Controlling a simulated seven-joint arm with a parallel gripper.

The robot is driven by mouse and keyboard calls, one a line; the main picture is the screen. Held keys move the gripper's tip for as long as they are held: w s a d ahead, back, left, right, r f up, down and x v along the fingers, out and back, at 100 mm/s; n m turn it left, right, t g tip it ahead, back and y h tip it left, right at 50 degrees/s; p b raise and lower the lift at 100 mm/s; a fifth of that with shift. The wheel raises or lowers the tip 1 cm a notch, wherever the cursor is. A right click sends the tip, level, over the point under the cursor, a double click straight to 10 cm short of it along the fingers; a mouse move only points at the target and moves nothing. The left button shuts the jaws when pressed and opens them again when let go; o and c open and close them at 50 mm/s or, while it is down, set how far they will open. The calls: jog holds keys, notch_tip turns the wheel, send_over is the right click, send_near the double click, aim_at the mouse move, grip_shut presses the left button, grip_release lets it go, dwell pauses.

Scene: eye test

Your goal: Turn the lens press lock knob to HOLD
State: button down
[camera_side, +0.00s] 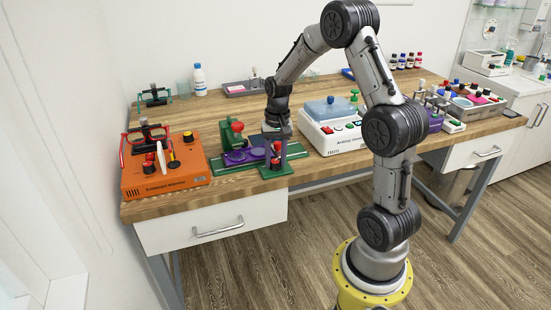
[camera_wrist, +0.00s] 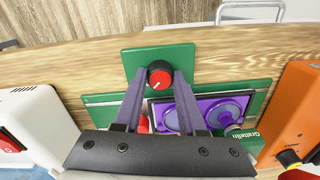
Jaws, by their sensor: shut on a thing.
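The lens press (camera_side: 215,165) is a green base with purple round parts and a green post, near the table's front edge. The lock knob (camera_wrist: 160,78) is red with a dark body and a white pointer line, on a green plate (camera_wrist: 130,56). My gripper (camera_wrist: 163,74) has one finger on each side of the knob and is shut on it. In the side view my gripper (camera_side: 276,151) reaches down over the knob and partly hides it. No HOLD marking is readable.
An orange device (camera_side: 185,180) with glasses frames stands left of the press. A white device (camera_side: 325,140) with a blue lid stands to the right. A white bottle (camera_side: 198,79) and a grey tray (camera_side: 238,90) are behind. A drawer handle (camera_side: 218,228) is below the front edge.

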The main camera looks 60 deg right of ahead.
aim_at(277, 161)
jog(key=shift+r, duration=0.1)
jog(key=c, duration=0.8)
grip_release()
jog(key=shift+o, duration=0.2)
notch_tip(277, 161, up, 14)
jog(key=shift+s, duration=0.2)
jog(key=shift+d, duration=0.1)
